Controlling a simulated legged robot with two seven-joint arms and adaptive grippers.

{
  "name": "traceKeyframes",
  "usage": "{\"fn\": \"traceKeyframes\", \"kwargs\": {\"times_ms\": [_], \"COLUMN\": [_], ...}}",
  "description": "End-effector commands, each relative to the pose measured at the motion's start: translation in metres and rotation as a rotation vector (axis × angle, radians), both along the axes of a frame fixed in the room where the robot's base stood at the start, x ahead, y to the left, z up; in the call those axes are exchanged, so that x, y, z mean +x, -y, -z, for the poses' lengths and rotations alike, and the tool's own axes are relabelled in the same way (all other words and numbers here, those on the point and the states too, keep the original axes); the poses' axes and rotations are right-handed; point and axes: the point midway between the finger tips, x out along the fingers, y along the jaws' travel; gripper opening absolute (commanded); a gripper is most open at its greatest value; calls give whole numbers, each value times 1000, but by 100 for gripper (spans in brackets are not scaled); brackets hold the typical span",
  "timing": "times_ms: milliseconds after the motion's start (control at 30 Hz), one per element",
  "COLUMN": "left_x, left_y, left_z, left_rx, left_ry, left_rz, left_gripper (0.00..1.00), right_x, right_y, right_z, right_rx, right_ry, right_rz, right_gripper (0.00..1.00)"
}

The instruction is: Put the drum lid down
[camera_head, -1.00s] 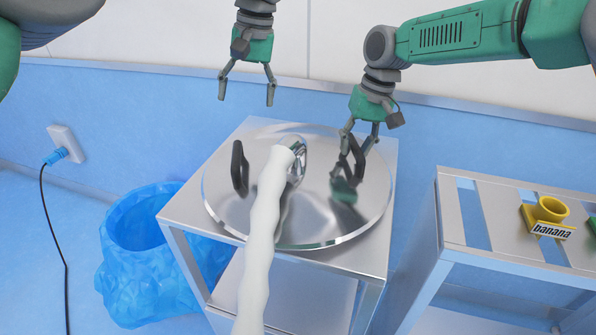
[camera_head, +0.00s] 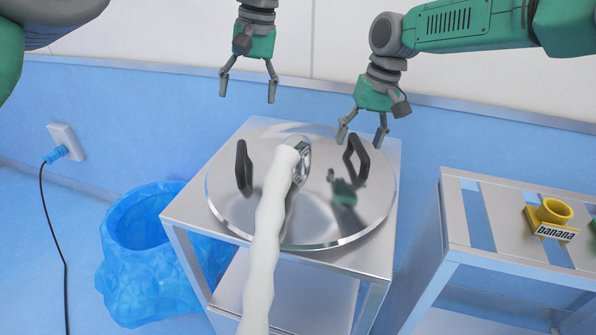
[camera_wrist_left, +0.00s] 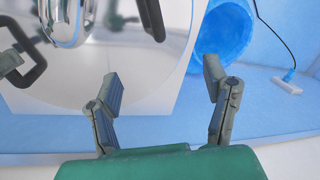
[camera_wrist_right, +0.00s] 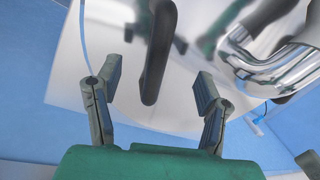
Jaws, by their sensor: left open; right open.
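The round, shiny metal drum lid (camera_head: 225,205) lies flat on top of a small metal table (camera_head: 185,207). It has a left black handle (camera_head: 243,168) and a right black handle (camera_head: 356,158), both upright. My left gripper (camera_head: 247,92) is open and empty, above and behind the lid's left side. My right gripper (camera_head: 361,138) is open and empty, just above the right handle. In the right wrist view that handle (camera_wrist_right: 157,60) shows beyond and between the spread fingers, apart from them. In the left wrist view the open fingers (camera_wrist_left: 162,90) hold nothing.
A white ribbed hose (camera_head: 264,235) with a metal fitting (camera_head: 301,158) crosses over the lid's middle. A blue lined bin (camera_head: 150,250) stands left of the table. At right is a metal rack (camera_head: 465,255) with a yellow holder labelled banana (camera_head: 551,217).

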Motion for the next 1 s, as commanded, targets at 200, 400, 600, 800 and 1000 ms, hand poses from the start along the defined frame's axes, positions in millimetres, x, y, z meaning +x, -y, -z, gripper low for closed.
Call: {"fn": "traceKeyframes", "kwargs": {"times_ms": [200, 400, 600, 800, 1000], "left_x": [0, 0, 0, 0, 0], "left_y": [3, 2, 0, 1, 2], "left_z": [0, 0, 0, 0, 0], "left_rx": [3, 2, 0, 0, 2], "left_ry": [-1, -1, 0, 0, -1], "left_rz": [1, 1, 1, 1, 1], "left_gripper": [69, 69, 69, 69, 69], "right_x": [4, 5, 5, 5, 5], "right_y": [14, 20, 22, 22, 23], "right_z": [-49, -81, -94, -95, -95], "right_rx": [3, 3, 2, 3, 4], "right_ry": [5, 2, 0, 0, 0], "right_rz": [3, 3, -1, 0, 0], "right_gripper": [63, 63, 63, 63, 63]}}
